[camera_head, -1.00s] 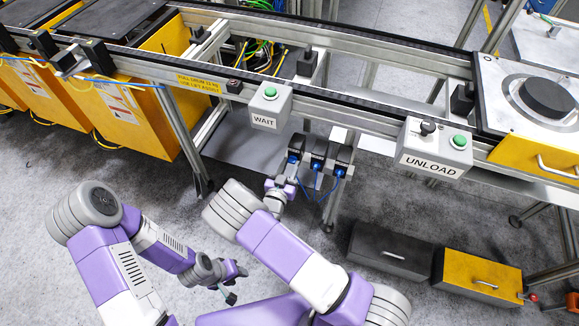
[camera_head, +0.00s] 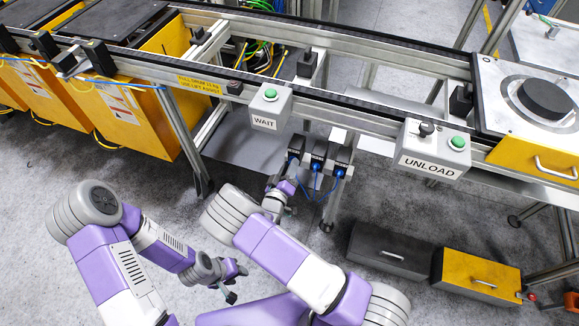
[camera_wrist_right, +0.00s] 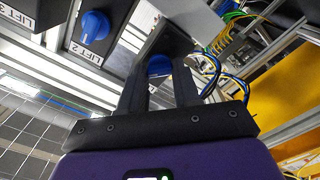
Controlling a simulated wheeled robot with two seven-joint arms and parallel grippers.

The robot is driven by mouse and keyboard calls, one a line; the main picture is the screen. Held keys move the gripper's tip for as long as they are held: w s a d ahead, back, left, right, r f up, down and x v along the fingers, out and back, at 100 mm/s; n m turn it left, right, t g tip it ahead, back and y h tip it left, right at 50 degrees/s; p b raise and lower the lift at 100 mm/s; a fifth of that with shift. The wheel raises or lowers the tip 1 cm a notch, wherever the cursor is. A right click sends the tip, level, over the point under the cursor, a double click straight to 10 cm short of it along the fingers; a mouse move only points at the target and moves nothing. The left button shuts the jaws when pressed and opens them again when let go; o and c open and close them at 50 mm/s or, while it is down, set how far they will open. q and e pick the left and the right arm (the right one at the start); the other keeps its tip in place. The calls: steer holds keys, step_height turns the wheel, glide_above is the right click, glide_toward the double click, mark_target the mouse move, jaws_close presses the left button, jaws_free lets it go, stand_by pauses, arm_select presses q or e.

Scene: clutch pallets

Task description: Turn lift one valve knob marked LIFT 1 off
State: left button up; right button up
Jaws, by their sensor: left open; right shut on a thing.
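Three dark valve boxes with blue knobs hang under the conveyor rail in the head view. The leftmost box (camera_head: 295,146) is the one at my right gripper (camera_head: 292,179). In the right wrist view its blue knob (camera_wrist_right: 158,66) sits between the two dark fingers of my right gripper (camera_wrist_right: 158,80), which is shut on it. Its label is hidden there. The neighbouring knob (camera_wrist_right: 93,28) is marked LIFT 2, and a LIFT 3 label (camera_wrist_right: 16,16) shows beyond it. My left gripper (camera_head: 231,296) is open and empty above the floor.
A WAIT button box (camera_head: 270,107) stands above the valves, and an UNLOAD box (camera_head: 434,149) is further right. Blue hoses (camera_head: 325,189) hang below the valves. A black bin (camera_head: 390,251) and a yellow bin (camera_head: 482,276) lie to the right. Floor is clear below the valves.

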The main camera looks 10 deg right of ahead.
steer(key=shift+n+p, duration=0.35)
steer(key=shift+n, duration=3.95)
steer(key=o, duration=1.1)
steer(key=shift+c, duration=0.2)
steer(key=shift+s+a, duration=0.1)
steer(key=p+v, duration=0.1)
steer(key=v, duration=0.6)
steer(key=shift+s+p, duration=0.2)
steer(key=shift+p, duration=0.2)
steer(key=shift+a, duration=0.1)
